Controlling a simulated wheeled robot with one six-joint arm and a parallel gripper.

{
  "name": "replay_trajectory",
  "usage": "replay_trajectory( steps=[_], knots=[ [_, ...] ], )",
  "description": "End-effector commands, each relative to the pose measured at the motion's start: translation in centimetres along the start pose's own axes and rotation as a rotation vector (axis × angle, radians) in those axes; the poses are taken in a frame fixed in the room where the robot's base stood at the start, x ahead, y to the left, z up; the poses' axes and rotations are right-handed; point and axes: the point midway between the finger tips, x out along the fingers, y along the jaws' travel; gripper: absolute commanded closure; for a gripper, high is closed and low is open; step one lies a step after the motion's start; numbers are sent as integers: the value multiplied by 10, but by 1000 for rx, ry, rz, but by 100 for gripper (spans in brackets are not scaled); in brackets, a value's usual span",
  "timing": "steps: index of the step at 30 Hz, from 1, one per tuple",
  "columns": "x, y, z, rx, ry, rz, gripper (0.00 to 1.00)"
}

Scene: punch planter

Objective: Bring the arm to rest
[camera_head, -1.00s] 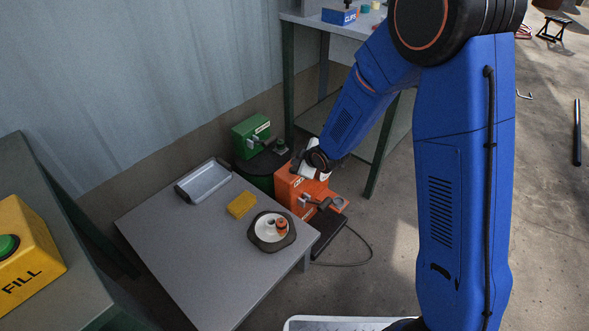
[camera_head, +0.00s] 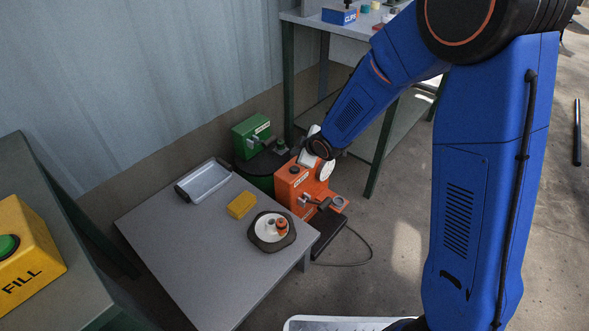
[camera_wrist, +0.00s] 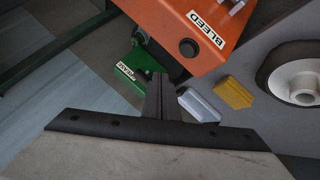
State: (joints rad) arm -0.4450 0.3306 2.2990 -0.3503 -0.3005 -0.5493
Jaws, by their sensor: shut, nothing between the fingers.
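My blue arm reaches from the right of the head view down to the orange box. My gripper (camera_wrist: 160,82) shows in the wrist view with its dark fingers together and nothing held. In the head view, the wrist is just behind and above the orange box (camera_head: 292,184), and the fingertips cannot be made out. In the wrist view, the orange box (camera_wrist: 205,30), labelled BLEED, is above the fingers. I cannot tell how much gap lies between the gripper and the box.
A green box (camera_head: 250,137) stands on a dark drum behind. The low grey table (camera_head: 185,240) carries a metal tray (camera_head: 205,182), a yellow block (camera_head: 241,205) and a dark round plate with a white dish (camera_head: 262,236). A workbench (camera_head: 310,20) stands behind my arm.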

Motion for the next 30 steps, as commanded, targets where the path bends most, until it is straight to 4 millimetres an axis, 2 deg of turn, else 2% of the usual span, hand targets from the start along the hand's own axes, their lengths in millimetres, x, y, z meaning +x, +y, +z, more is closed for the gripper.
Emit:
replay_trajectory(
  steps=[22, 26, 30],
  knots=[
    [-2, 1, 0, 3, -2, 1, 100],
    [-17, 11, 6, 32, -22, 12, 100],
    [-54, 30, 20, 107, -70, 35, 100]
  ],
)
